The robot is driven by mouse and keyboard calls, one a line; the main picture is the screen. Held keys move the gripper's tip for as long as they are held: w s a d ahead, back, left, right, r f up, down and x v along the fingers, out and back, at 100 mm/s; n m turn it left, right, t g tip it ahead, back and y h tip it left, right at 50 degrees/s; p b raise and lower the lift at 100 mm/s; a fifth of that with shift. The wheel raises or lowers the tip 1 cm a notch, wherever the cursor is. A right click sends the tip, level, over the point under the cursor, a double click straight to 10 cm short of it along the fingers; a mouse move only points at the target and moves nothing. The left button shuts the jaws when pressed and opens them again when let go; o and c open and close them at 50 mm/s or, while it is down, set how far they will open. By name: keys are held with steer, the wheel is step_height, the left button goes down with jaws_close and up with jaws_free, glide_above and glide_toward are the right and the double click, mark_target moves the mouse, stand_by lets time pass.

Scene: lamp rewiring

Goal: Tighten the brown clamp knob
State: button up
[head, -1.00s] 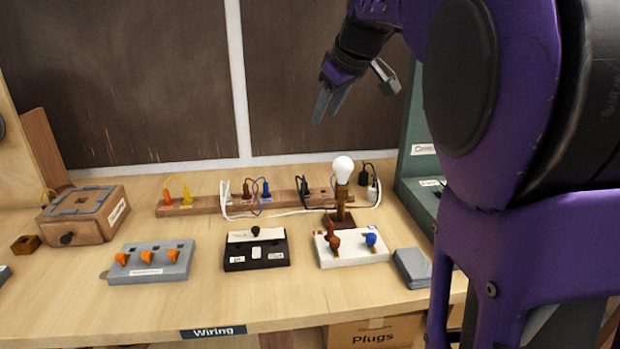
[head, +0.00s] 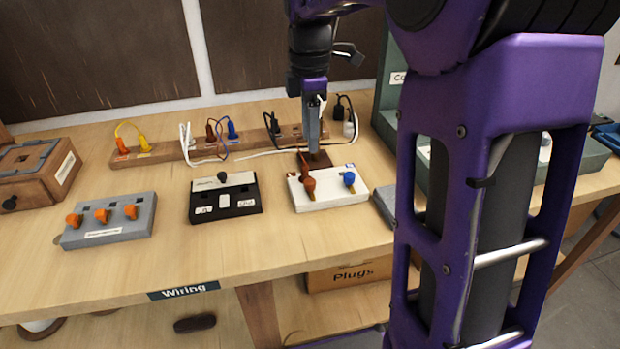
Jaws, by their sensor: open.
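The brown clamp knob (head: 309,184) stands on the left of the white terminal block (head: 335,201), on the table. A blue clamp knob (head: 348,179) stands to its right on the same block. My gripper (head: 313,148) points down just behind the white block, in front of the lamp, and hides most of it. Its fingers are open, seen edge-on, and I see nothing held. The gripper is apart from the brown knob in the picture; its exact height is hard to tell. The lamp's brown base (head: 318,160) shows below the fingers.
A black switch box (head: 225,204) and a grey block with orange knobs (head: 110,222) stand to the left. A wooden socket strip (head: 180,152) with plugs and cables runs behind. A grey block (head: 385,203) sits at right, partly behind my arm. The front table strip is clear.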

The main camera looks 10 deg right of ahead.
mark_target(310, 180)
step_height(310, 180, down, 11)
steer(key=shift+r+b, duration=0.1)
steer(key=shift+b, duration=0.9)
jaws_close()
